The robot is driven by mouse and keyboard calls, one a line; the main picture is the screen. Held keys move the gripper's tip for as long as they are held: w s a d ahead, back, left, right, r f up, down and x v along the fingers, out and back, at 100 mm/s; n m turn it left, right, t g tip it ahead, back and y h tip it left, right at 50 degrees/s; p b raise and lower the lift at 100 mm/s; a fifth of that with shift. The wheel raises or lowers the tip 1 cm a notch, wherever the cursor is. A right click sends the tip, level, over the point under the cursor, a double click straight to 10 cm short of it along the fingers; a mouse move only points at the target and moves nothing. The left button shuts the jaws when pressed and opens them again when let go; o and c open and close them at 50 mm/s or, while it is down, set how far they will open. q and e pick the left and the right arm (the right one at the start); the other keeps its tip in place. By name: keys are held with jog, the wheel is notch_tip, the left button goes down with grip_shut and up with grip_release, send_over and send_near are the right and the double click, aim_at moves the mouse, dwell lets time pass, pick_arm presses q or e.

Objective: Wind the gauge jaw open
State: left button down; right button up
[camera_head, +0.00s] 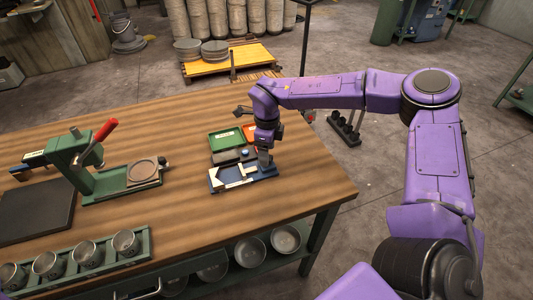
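The gauge (230,178) is a small blue base with pale metal jaw parts, lying on the wooden table (190,230) near its right end. My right arm reaches in from the right, and my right gripper (265,160) points down at the right end of the gauge. The gripper hides that end of the gauge. Its fingers are too small and dark to tell whether they are open or shut, or whether they touch the gauge. My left gripper is out of view.
Green (225,138) and orange (250,132) trays lie behind the gauge. A green press (85,165) with a red lever (104,130) stands at the left. A green rack (140,245) of metal cups runs along the front. Bare table lies between press and gauge.

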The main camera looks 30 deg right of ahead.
notch_tip(320, 180, up, 9)
jog(key=b, duration=0.1)
jog(key=shift+r, duration=0.15)
dwell(0.3)
